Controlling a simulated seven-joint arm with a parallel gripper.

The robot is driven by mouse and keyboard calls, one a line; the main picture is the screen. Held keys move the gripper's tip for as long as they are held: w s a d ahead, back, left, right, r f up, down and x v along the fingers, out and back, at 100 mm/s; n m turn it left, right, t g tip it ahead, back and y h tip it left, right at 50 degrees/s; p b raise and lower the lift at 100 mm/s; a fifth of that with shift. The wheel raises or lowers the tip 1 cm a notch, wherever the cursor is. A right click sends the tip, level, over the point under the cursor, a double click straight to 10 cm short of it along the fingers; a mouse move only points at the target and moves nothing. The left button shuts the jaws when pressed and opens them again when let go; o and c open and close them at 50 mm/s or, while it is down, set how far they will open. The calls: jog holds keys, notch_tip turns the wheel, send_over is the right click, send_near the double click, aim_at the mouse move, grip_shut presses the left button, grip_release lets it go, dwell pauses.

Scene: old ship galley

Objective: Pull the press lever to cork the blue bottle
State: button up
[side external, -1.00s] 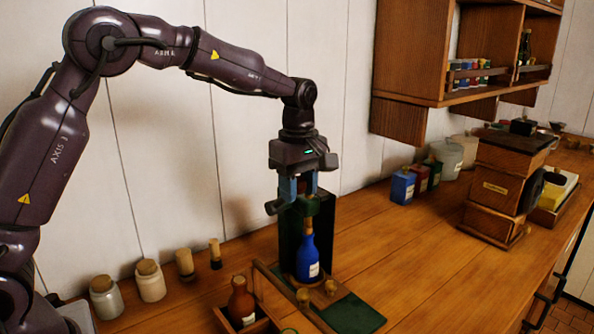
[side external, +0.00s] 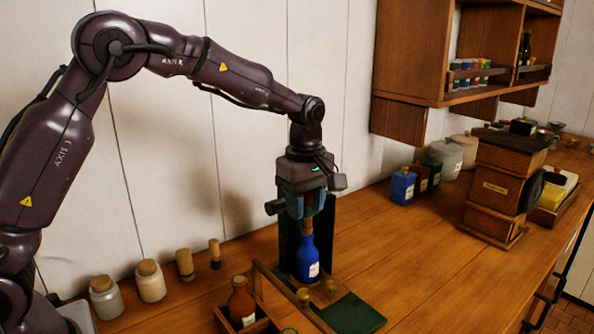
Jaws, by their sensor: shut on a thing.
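The blue bottle (side external: 307,260) stands upright in the press (side external: 327,228), a dark green stand behind it. A tan cork (side external: 307,227) shows at the bottle's neck, under the press head; how deep it sits cannot be told. The gripper hides most of the lever and the press head.
A wooden tray (side external: 262,322) with a brown bottle (side external: 241,302) stands in front, beside a green mat (side external: 354,313) and loose corks (side external: 304,296). Corked jars (side external: 150,281) stand at left. A blue canister (side external: 402,187) and a wooden box (side external: 496,187) stand at right. Counter between is clear.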

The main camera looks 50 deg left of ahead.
jog(key=shift+d+f, duration=0.45)
jog(key=shift+f, duration=0.4)
jog(key=shift+d+f, duration=0.25)
jog(key=shift+f, duration=0.35)
jog(key=shift+d+f, duration=0.25)
jog(key=shift+f, duration=1.75)
